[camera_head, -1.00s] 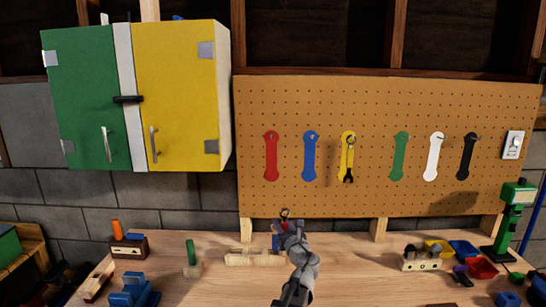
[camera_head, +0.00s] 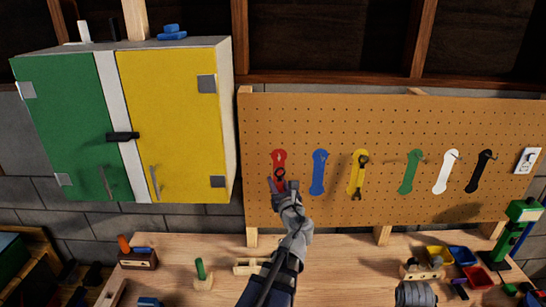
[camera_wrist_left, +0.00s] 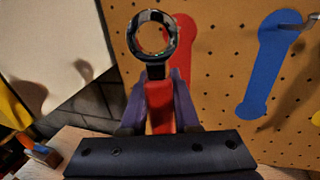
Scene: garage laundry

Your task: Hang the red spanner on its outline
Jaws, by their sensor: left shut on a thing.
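My left gripper (camera_head: 285,187) is shut on the red spanner (camera_wrist_left: 158,105), held upright by its red handle. The spanner's dark metal ring (camera_wrist_left: 152,36) points up between the fingers in the left wrist view. In the head view the ring shows small at the lower part of the red outline (camera_head: 279,156). The red outline also shows behind the ring, slightly to the right, in the left wrist view (camera_wrist_left: 184,48). Most of the handle is hidden by my gripper in the head view. I cannot tell how far the ring is from the board. My right gripper is not in view.
The pegboard (camera_head: 390,118) also bears blue (camera_head: 319,173), green (camera_head: 411,172), white (camera_head: 446,172) and black (camera_head: 481,172) outlines. A spanner (camera_head: 357,180) hangs on the yellow one. A green and yellow cabinet (camera_head: 170,120) juts out at left. Blocks and bins stand on the bench (camera_head: 340,255).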

